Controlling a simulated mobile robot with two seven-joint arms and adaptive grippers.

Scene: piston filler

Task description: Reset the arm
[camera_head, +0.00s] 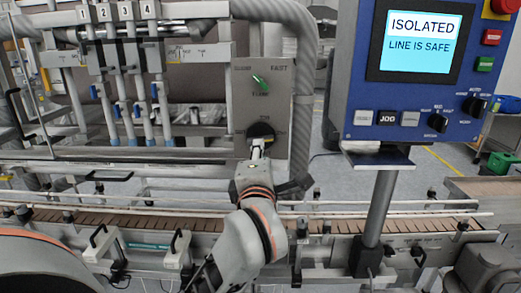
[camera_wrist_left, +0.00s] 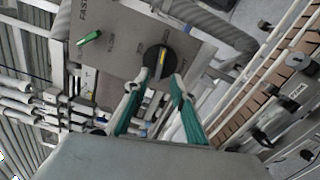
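My left gripper (camera_head: 257,149) reaches up to the black rotary knob (camera_head: 261,133) on the grey valve panel (camera_head: 241,97). In the left wrist view the teal fingers of my left gripper (camera_wrist_left: 161,76) are spread apart, with their tips at the near edge of the black knob (camera_wrist_left: 158,58). Nothing else is between the fingers. A green lever (camera_head: 260,80) sits above the knob, and it also shows in the left wrist view (camera_wrist_left: 90,38). My right gripper is not in view.
A blue control box (camera_head: 408,115) with a screen (camera_head: 419,40) reading "ISOLATED LINE IS SAFE" stands at right on a grey post (camera_head: 378,205). A slatted conveyor (camera_head: 130,221) with guide rails runs across below the panel. Numbered filler nozzles (camera_head: 130,70) hang at left.

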